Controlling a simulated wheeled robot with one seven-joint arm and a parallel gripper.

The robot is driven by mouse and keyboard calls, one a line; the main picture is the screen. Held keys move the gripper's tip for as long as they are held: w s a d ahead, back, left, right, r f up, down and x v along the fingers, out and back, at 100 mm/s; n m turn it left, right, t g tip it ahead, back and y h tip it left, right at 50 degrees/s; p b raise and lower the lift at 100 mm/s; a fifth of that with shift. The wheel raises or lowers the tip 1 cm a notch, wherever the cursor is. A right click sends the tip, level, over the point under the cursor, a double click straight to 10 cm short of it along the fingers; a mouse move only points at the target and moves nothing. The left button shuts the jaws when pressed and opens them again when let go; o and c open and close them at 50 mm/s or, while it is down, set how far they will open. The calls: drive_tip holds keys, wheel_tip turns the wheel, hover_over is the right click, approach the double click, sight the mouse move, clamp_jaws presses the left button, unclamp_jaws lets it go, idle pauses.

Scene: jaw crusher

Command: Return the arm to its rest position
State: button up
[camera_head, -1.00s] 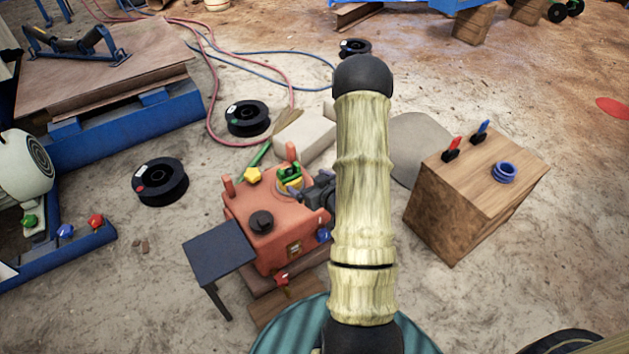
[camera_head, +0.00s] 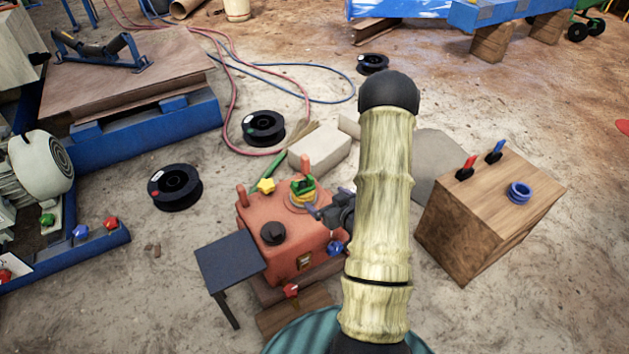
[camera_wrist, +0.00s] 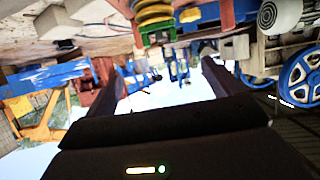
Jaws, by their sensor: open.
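My gripper (camera_head: 328,213) is dark and shows just left of my pale, bamboo-like arm, close to the top right side of the red machine (camera_head: 283,250). In the wrist view, two dark fingers stand well apart with nothing held between them (camera_wrist: 162,82). A green clamp-like part (camera_head: 302,187) with yellow rings under it sits on the machine's top. A yellow coil with a green part (camera_wrist: 152,15) also shows at the top of the wrist view. My arm hides part of the machine's right side, and I cannot tell whether the gripper touches it.
A wooden block (camera_head: 480,225) with red and blue clips and blue rings stands at right. A dark small table (camera_head: 230,262) stands left of the machine. Black spools (camera_head: 175,188) and hoses lie on the sandy floor. A motor (camera_head: 40,160) stands at far left.

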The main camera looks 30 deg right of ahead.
drive_tip(key=a+r+g+h+p, duration=0.1)
drive_tip(key=a+r+g+p, duration=0.3)
drive_tip(key=a+r+g, duration=0.45)
drive_tip(key=s+a+r+g+p, duration=0.2)
drive_tip(key=s+a+r+p, duration=0.1)
drive_tip(key=s+a+r, duration=0.8)
drive_tip(key=w+d+p+v, duration=0.1)
drive_tip(key=w+p+v, duration=0.1)
drive_tip(key=p+v, duration=1)
drive_tip(key=w+d+r+p+v, duration=0.1)
drive_tip(key=w+p+v, duration=0.2)
drive_tip(key=p+v, duration=1)
drive_tip(key=w+d+r+p+v, duration=0.1)
drive_tip(key=w+d+p+v, duration=0.1)
drive_tip(key=p+v, duration=1)
drive_tip(key=shift+w+r+y, duration=0.4)
drive_tip(key=shift+w+r, duration=0.05)
drive_tip(key=shift+r, duration=0.15)
